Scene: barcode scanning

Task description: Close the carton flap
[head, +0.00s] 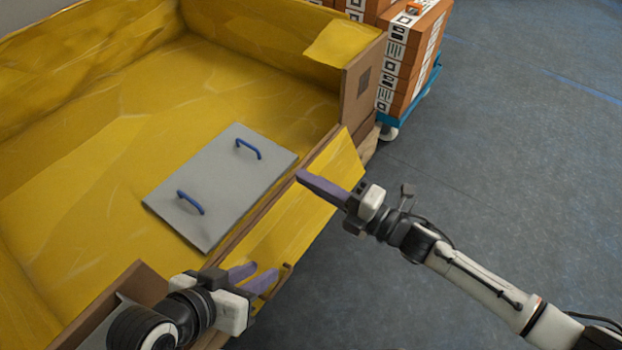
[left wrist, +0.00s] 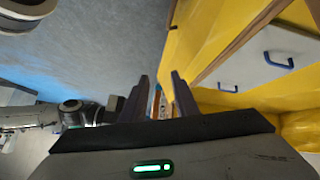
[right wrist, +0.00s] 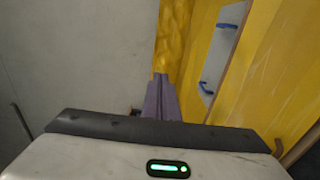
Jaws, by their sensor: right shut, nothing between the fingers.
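The carton (head: 359,86) is a large open box with a yellow inner face. Its near-side flap (head: 298,214) is a yellow strip folded outward along the rim. The flap also shows in the left wrist view (left wrist: 206,35) and right wrist view (right wrist: 173,40). My right gripper (head: 312,183) is shut and empty, with its fingertips at the flap's far part near the rim; I cannot tell whether they touch. My left gripper (head: 254,277) is open and empty at the flap's near end. Its two fingers stand apart in the left wrist view (left wrist: 160,90).
A grey panel (head: 215,185) with two blue handles lies inside the carton. A blue cart (head: 424,90) with stacked orange-brown boxes (head: 412,55) stands beyond the far corner. The grey floor (head: 510,150) to the right is clear.

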